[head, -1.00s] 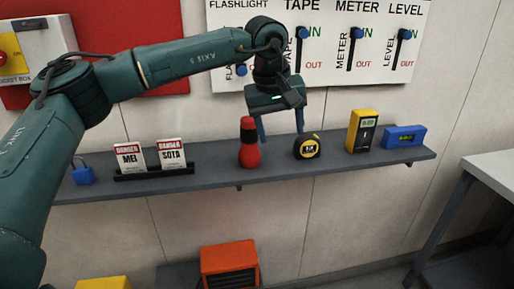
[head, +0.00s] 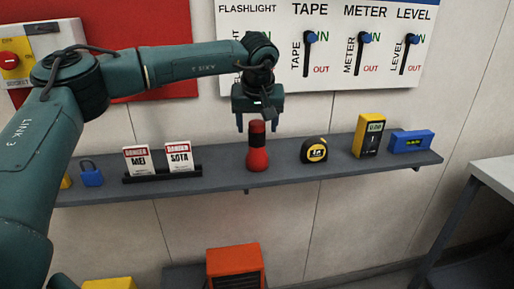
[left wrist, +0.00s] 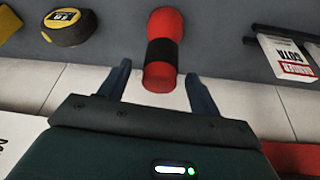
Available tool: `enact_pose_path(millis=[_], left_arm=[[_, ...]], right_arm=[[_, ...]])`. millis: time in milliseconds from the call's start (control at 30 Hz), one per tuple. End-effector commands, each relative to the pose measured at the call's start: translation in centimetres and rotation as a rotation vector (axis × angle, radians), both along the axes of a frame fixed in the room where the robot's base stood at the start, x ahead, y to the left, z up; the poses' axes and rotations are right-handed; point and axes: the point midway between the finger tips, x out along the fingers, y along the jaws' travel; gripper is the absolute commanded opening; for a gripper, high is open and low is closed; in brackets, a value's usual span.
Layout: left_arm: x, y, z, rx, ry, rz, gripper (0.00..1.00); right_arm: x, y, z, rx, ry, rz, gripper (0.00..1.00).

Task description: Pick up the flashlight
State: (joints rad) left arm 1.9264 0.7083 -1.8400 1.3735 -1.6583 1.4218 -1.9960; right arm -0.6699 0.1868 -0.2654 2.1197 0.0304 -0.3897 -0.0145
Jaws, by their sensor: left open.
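The flashlight (head: 257,158) is red with a black band and stands upright on the grey wall shelf (head: 220,181). It also shows in the left wrist view (left wrist: 164,22), with its near end close to the gap between my fingers. My right gripper is not in view.
On the shelf, a tape measure (head: 314,150), a yellow meter (head: 369,136) and a blue level (head: 411,141) stand to the right. Danger tags in a holder (head: 163,174) and a blue padlock (head: 91,174) stand to the left. A tool board (head: 330,75) hangs behind.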

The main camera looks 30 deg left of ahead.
Motion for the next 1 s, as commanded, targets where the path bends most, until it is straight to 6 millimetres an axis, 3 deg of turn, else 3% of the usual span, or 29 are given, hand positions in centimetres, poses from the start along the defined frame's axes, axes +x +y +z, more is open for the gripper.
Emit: enact_pose_path(millis=[233,533,1000], left_arm=[[1.2,0.8,-3.2,0.000,0.002,0.002,0.63],[1.4,0.8,-3.6,0.000,0.001,0.000,0.62],[1.4,0.8,-3.6,0.000,0.001,0.000,0.24]], right_arm=[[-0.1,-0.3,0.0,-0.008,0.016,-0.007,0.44],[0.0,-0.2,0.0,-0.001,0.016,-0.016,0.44],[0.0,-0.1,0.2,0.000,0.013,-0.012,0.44]])
